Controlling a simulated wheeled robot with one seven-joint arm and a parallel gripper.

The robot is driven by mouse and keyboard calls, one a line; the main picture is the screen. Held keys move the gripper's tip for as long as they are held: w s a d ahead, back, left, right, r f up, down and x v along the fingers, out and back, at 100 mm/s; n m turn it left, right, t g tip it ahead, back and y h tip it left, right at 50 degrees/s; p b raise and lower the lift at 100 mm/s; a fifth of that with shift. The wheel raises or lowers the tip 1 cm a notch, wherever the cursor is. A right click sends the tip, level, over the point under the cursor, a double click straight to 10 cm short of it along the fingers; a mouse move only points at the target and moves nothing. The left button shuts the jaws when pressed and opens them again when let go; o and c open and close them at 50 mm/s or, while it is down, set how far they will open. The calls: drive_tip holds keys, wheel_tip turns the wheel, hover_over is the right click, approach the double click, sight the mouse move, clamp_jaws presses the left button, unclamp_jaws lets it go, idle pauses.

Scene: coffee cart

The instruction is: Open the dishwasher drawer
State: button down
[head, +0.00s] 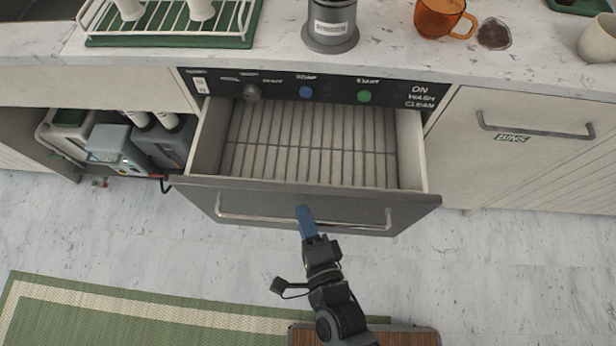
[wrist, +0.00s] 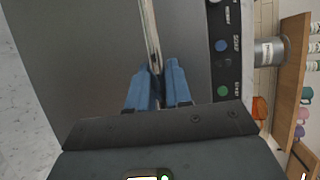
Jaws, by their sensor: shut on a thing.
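The dishwasher drawer (head: 300,205) is pulled out from under the counter in the head view. Its slatted rack inside (head: 310,145) is bare. A long metal bar handle (head: 355,222) runs across the drawer's grey front; it also shows in the wrist view (wrist: 149,30). My gripper (head: 304,212) with blue fingers is at the middle of the handle. In the wrist view my gripper (wrist: 157,80) is shut on the handle, with one finger on each side.
The control panel (head: 335,90) with a green button is above the drawer. A BINS cupboard (head: 520,125) is to the right. An open bay with grey equipment (head: 120,145) is to the left. A green rug (head: 60,320) lies on the floor.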

drive_tip(key=s+b, duration=0.1)
drive_tip(key=s, duration=1.2)
drive_tip(key=shift+s+a, duration=0.2)
drive_tip(key=shift+a, duration=0.05)
drive_tip(key=c, duration=1.1)
unclamp_jaws()
drive_tip(key=b+v, duration=0.1)
drive_tip(key=v, duration=0.6)
drive_tip(key=shift+s+d+r, duration=0.1)
drive_tip(key=shift+s+d, duration=0.05)
drive_tip(key=shift+s, duration=0.2)
